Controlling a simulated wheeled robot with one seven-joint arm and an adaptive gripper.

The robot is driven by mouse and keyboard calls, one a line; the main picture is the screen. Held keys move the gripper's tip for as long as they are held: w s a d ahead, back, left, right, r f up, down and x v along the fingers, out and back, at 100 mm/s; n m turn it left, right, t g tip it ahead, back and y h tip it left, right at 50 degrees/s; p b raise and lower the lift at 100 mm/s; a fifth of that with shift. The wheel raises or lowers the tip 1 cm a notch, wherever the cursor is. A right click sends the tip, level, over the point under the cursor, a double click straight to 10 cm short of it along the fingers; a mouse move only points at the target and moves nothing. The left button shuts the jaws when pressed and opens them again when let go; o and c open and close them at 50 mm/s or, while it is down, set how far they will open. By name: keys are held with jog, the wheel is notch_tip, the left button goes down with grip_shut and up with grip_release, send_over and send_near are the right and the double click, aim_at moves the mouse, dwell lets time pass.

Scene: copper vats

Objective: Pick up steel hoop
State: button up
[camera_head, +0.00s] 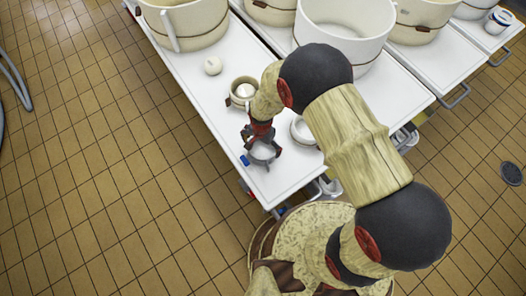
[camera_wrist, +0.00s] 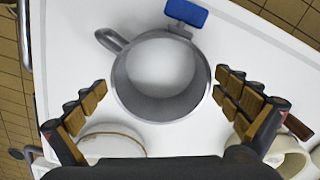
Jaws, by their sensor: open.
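A grey steel round vessel with a loop handle, which I take as the steel hoop (camera_wrist: 122,90), stands on the white table. Its inside looks pale and empty; I cannot tell whether it has a bottom. My gripper (camera_wrist: 161,80) is open above it, with one finger to each side in the wrist view and small gaps to the rim. In the head view my gripper (camera_head: 263,141) hangs over the steel hoop (camera_head: 263,153) near the table's front corner and partly hides it.
On the white table (camera_head: 215,115), a blue-headed item (camera_wrist: 187,13) lies close to the hoop. A round pale dish (camera_head: 303,131) and a beige cup (camera_head: 235,97) stand near. A small pale ball (camera_head: 212,66) lies farther back. Large vats (camera_head: 345,30) fill the back.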

aim_at(262, 153)
notch_tip(262, 153, down, 4)
jog(key=shift+a+r+b, duration=0.1)
jog(key=shift+r+b, duration=0.15)
jog(key=shift+b, duration=0.35)
jog(key=c, duration=0.3)
jog(key=c, duration=0.9)
